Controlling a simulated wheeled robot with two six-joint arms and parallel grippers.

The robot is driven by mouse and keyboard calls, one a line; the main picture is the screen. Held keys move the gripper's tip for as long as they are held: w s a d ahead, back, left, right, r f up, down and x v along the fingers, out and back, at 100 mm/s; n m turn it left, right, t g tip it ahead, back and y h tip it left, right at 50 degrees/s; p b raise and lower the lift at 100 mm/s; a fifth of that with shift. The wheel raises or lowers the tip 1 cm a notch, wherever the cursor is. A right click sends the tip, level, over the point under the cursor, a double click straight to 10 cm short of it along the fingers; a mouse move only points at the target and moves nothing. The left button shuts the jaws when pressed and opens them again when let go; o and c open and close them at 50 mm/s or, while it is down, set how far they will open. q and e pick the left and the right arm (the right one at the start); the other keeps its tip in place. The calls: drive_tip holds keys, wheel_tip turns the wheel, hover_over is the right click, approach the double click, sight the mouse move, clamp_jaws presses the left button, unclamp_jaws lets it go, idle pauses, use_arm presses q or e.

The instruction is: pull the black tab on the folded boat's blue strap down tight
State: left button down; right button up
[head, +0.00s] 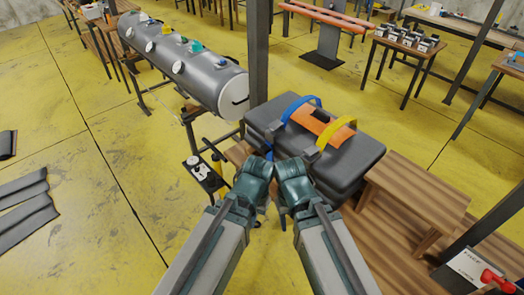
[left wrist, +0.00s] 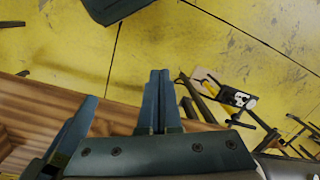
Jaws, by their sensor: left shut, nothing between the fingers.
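The folded boat (head: 355,163) is a dark grey bundle on a wooden bench in the head view. A blue strap (head: 300,102) arches over its left part, and a short blue piece shows at its front edge by my grippers. I cannot make out the black tab. My left gripper (head: 254,170) is at the boat's front left, its fingers hidden behind its wrist. In the left wrist view its fingers (left wrist: 158,88) are together with nothing between them.
A yellow strap (head: 337,132) and an orange panel (head: 312,122) are on the boat's top. A wooden bench (head: 415,195) stands to the right. A post (head: 258,55) rises behind the boat, with a large grey tube (head: 185,65) to the left.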

sight(262, 150)
use_arm(q)
drive_tip(key=c, duration=1.6)
unclamp_jaws()
